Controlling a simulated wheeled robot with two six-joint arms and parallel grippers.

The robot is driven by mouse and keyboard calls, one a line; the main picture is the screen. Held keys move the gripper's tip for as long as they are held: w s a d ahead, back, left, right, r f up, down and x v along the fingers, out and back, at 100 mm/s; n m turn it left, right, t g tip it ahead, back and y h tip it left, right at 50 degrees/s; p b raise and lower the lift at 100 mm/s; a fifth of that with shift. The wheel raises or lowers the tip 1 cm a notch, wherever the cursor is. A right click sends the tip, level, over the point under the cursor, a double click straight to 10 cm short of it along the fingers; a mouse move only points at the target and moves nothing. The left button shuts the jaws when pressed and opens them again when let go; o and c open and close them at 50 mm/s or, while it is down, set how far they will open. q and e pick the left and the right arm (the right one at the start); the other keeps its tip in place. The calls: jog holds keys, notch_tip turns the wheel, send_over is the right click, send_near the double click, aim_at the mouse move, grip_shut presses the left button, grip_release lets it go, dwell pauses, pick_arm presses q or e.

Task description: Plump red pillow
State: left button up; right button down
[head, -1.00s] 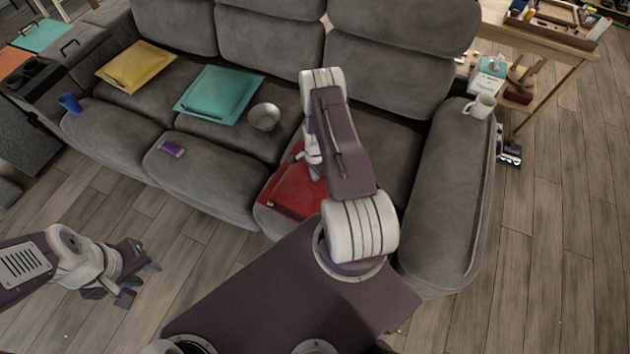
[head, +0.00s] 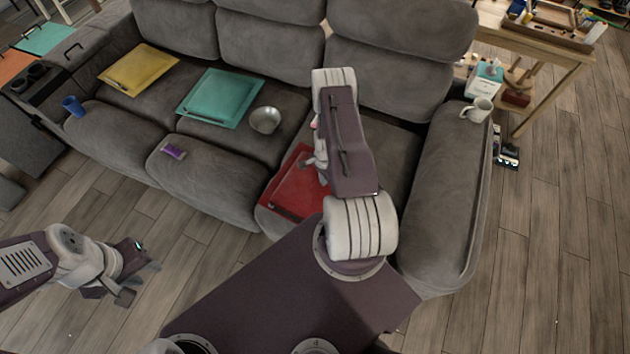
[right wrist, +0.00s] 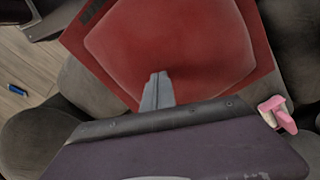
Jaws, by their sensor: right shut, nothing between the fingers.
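The red pillow (head: 293,183) lies on the right seat of the grey sofa, partly hidden behind my right arm in the head view. In the right wrist view the red pillow (right wrist: 175,40) shows a puffed middle and a flat border, with a dark strip at one corner. My right gripper (right wrist: 158,88) is shut and empty, its fingertips over the pillow's near part; I cannot tell whether they touch it. In the head view my right arm mostly hides this gripper. My left gripper (head: 138,275) hangs above the floor at lower left, away from the sofa; its jaw opening is unclear.
A teal pillow (head: 220,97), a yellow pillow (head: 138,70), a metal bowl (head: 265,119), a purple item (head: 173,151) and a blue cup (head: 73,105) rest on the sofa. A pink-and-white item (right wrist: 278,115) lies beside the red pillow. A white mug (head: 477,110) stands on the right armrest.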

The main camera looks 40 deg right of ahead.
jog(key=shift+f, duration=0.15)
jog(key=shift+f+b, duration=1.25)
jog(key=shift+r+p, duration=1.25)
jog(key=shift+r, duration=0.2)
jog(key=shift+f, duration=0.1)
